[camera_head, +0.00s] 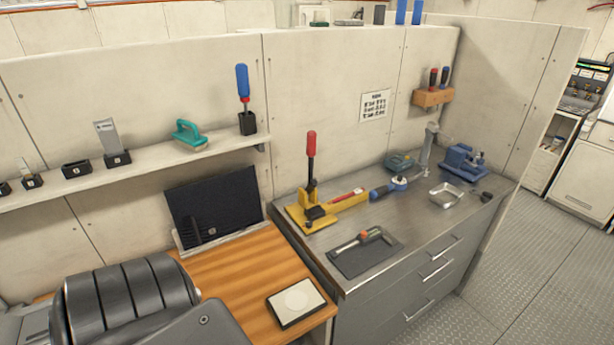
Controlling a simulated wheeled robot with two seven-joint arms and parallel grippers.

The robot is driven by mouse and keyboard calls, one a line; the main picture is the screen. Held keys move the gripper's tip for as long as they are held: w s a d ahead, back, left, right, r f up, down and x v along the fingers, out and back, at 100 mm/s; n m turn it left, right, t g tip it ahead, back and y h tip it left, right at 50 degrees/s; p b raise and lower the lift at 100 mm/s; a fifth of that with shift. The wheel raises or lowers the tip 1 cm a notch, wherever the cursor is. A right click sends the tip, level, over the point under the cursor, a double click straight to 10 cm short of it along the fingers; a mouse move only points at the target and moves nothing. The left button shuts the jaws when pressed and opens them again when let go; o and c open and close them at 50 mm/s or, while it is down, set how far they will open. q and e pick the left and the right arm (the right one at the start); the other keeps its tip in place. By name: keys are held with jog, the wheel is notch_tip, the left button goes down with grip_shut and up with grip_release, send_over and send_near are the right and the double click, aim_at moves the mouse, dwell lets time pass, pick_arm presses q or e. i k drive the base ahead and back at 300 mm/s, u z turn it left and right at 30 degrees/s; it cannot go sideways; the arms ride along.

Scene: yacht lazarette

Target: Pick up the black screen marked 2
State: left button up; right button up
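A black screen (215,205) stands at the back of the wooden desk, leaning against the pale wall panel, left of the picture's middle. It is a thin dark rectangle with a small light mark near its lower edge; the mark is too small to read for sure. Its lower edge sits in a pale grey ledge or stand (225,237). Neither of my grippers shows in this view, and nothing is seen touching the screen.
The wooden desk (235,275) holds a white-faced tablet-like pad (296,303). A shelf (150,158) with tools runs above the screen. A metal workbench (350,220) with tools stands right. A dark ribbed form covers the lower left; I cannot tell whether it is mine.

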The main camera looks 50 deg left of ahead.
aim_at(209, 210)
jog(key=z, duration=0.4)
jog(key=i, duration=1.8)
jog(key=u, duration=2.85)
